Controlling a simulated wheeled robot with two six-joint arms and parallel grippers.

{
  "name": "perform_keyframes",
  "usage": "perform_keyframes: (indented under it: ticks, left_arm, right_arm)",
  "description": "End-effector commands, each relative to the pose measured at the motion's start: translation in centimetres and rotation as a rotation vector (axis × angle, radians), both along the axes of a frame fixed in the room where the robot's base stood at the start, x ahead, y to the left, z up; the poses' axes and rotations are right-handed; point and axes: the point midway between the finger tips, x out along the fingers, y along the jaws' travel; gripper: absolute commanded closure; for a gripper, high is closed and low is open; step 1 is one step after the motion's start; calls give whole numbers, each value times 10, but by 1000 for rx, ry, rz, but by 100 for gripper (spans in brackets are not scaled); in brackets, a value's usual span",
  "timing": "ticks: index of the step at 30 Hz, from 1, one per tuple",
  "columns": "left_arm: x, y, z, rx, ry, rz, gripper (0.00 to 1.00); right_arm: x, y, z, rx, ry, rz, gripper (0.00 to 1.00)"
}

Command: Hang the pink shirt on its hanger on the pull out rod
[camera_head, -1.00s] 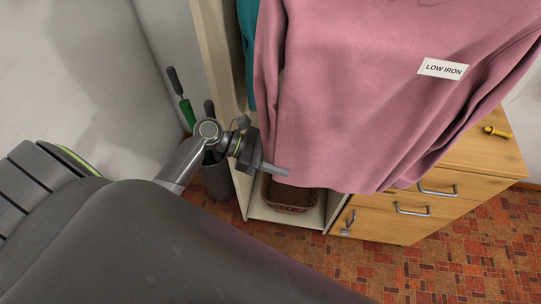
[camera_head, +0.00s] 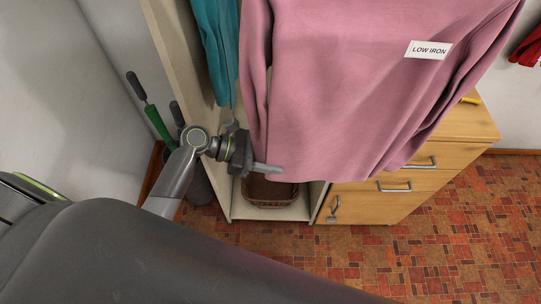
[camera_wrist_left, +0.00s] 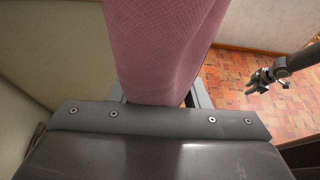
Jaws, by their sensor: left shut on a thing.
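The pink shirt (camera_head: 340,100) hangs in the middle of the head view, with a white LOW IRON label on it. Its top is cut off by the upper edge, and no hanger or rod shows. My left gripper (camera_head: 262,167) is at the shirt's lower left edge, shut on the cloth. In the left wrist view the pink cloth (camera_wrist_left: 160,45) runs down between the fingers (camera_wrist_left: 155,98). My right gripper (camera_wrist_left: 268,78) shows small at the right of the left wrist view, away from the shirt; its jaws are unclear.
A teal garment (camera_head: 219,45) hangs in the open cabinet (camera_head: 172,45) at left, above a basket (camera_head: 270,193). A wooden drawer unit (camera_head: 365,207) stands right of it. Green-handled tools (camera_head: 158,124) lean by the wall. A red garment (camera_head: 527,50) shows at right. The tiled floor (camera_head: 430,245) is clear.

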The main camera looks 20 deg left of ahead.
Motion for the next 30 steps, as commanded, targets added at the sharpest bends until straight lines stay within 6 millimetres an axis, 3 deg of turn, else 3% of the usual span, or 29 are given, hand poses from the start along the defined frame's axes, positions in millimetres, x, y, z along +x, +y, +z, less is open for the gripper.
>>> perform_keyframes:
  ticks: [10,11,16,30]
  left_arm:
    - [0,0,-1,-3,-1,0,89]
    - [0,0,-1,-3,-2,0,56]
    - [0,0,-1,-2,-1,0,34]
    - [-1,1,-2,1,0,0,32]
  right_arm:
    - [0,0,-1,0,0,0,64]
    - [0,0,-1,1,0,0,64]
    - [0,2,-1,2,0,-1,64]
    - [0,3,-1,3,0,-1,64]
